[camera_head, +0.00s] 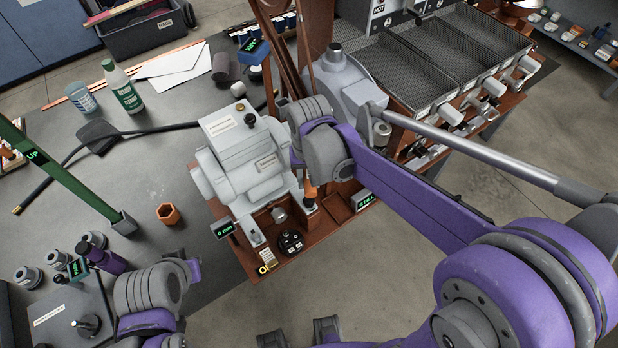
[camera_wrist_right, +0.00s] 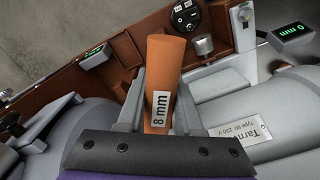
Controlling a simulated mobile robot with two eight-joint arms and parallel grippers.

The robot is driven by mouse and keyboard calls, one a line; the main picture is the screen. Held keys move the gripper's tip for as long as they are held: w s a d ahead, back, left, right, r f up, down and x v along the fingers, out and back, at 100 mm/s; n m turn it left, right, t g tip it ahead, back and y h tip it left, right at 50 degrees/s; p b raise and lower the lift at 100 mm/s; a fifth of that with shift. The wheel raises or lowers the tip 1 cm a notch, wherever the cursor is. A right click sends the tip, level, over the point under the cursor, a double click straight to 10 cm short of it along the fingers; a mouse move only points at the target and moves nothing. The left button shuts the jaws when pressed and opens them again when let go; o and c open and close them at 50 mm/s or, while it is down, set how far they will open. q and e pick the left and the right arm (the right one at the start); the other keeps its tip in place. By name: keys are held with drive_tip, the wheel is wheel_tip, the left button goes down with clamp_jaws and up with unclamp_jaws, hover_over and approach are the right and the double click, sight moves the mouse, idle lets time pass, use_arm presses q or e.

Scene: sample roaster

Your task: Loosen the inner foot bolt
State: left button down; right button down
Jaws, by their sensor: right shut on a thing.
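My right gripper (camera_wrist_right: 157,105) is shut on an orange tool handle (camera_wrist_right: 166,62) labelled "8 mm" in the right wrist view. In the head view, a small part of the orange handle (camera_head: 309,190) shows below my right wrist, beside the grey motor (camera_head: 250,165). The motor sits on a red-brown base (camera_head: 240,258); its label plate (camera_wrist_right: 242,126) shows in the wrist view. The handle's working end and the inner foot bolt are hidden or cannot be made out. My left arm is at the lower left of the head view; its fingers do not show.
A "0 mm" display (camera_head: 223,228) and a black dial (camera_head: 290,242) are at the base's front. A green post (camera_head: 65,180), a bottle (camera_head: 123,88) and mesh trays (camera_head: 460,45) stand around.

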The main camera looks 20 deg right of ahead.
drive_tip(key=shift+f+b, duration=0.35)
drive_tip(key=shift+f, duration=0.3)
